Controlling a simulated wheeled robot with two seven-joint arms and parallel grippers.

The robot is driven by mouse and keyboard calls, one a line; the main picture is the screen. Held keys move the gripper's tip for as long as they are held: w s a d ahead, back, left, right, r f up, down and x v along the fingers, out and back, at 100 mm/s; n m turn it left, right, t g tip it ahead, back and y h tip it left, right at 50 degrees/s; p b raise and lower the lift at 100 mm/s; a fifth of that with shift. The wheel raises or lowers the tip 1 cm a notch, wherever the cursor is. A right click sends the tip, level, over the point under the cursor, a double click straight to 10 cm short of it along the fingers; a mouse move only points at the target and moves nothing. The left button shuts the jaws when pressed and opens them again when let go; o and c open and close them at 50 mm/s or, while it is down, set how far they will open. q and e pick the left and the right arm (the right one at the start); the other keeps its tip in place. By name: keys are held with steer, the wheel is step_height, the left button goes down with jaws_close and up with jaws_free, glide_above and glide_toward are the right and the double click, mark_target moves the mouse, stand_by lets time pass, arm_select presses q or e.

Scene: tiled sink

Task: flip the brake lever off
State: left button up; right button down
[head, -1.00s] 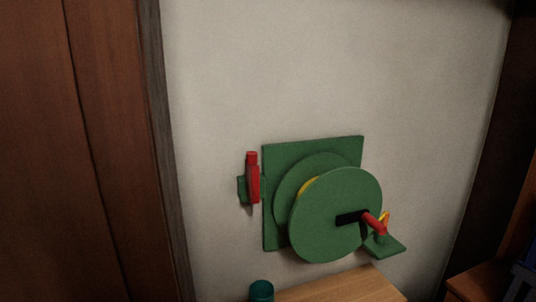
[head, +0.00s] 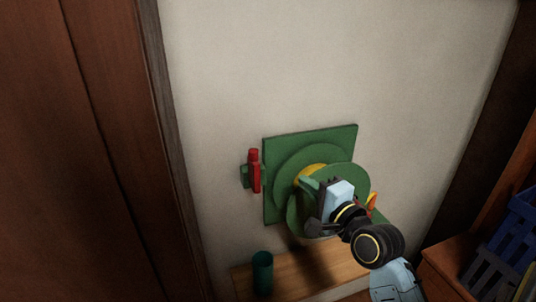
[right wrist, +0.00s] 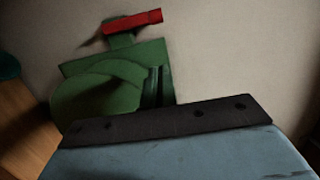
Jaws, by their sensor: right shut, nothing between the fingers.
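The red brake lever (head: 254,170) stands upright on a small green bracket (head: 244,177), left of the green winch plate (head: 310,138). In the right wrist view the red lever (right wrist: 133,21) lies across the top, beyond the green plate and disc. My right gripper (head: 310,185) is in front of the winch disc, to the right of the lever and apart from it. Its fingers are shut with nothing between them; its body hides part of the disc in the head view. My left gripper is not in view.
The winch drum (head: 345,176) lies between my right gripper and the wall. A wooden shelf (head: 290,272) with a teal cup (head: 262,272) is below. Blue crates (head: 515,235) stand at the right. The wall left of the lever is clear.

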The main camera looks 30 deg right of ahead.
mark_target(254, 168)
steer(key=shift+r, duration=0.2)
steer(key=w+a+p, duration=0.1)
steer(key=w+a, duration=0.1)
steer(key=w, duration=1.1)
steer(key=shift+a, duration=0.15)
steer(key=shift+a+p, duration=0.15)
steer(key=shift+p, duration=0.15)
